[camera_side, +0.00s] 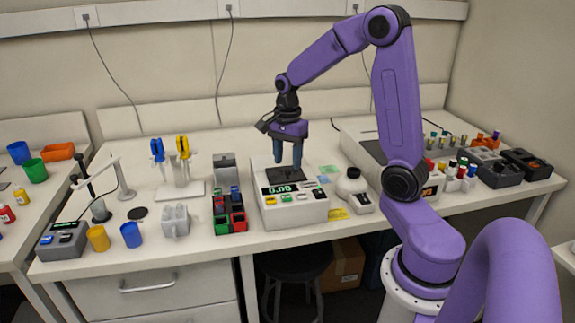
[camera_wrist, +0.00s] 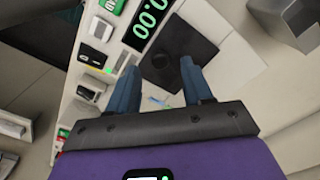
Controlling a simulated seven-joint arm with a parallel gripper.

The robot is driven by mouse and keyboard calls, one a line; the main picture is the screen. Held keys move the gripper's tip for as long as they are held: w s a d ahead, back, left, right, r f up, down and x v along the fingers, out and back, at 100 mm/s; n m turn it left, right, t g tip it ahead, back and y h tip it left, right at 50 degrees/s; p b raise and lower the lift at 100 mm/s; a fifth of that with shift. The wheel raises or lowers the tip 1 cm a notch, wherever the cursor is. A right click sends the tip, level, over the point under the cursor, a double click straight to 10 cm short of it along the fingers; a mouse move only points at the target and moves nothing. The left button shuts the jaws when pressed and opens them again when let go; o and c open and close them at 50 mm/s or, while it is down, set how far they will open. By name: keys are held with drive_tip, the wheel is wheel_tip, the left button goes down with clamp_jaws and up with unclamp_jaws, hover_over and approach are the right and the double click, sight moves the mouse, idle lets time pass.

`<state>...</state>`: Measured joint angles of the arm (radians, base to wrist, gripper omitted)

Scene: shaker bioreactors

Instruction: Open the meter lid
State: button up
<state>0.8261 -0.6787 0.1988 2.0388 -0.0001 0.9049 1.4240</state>
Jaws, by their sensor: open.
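The meter (camera_side: 295,213) is a white box on the bench with a green "0.00" display and front buttons; it also shows in the wrist view (camera_wrist: 240,65). A dark square plate (camera_side: 284,175), which looks like the lid, lies flat on its top. In the wrist view the plate (camera_wrist: 188,42) has a small round dark feature near its edge, partly between the fingers. My gripper (camera_side: 287,164) points down over the plate with its blue fingers apart and empty. In the wrist view my gripper (camera_wrist: 160,66) reaches over the plate's near edge. Whether the fingertips touch it I cannot tell.
A rack of red, green and dark blocks (camera_side: 229,213) stands left of the meter, with a grey box (camera_side: 224,167) behind. A white rounded device (camera_side: 354,190) stands close on the right. A pipette stand (camera_side: 181,190) is further left.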

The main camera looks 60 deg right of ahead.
drive_tip(key=shift+f, duration=1.35)
drive_tip(key=shift+c, duration=0.3)
clamp_jaws()
drive_tip(key=shift+w+d, duration=2.9)
drive_tip(key=shift+w, duration=0.1)
drive_tip(key=shift+r, duration=0.1)
drive_tip(key=shift+o, duration=0.3)
unclamp_jaws()
wheel_tip(320, 180, up, 17)
drive_tip(key=shift+r, duration=0.2)
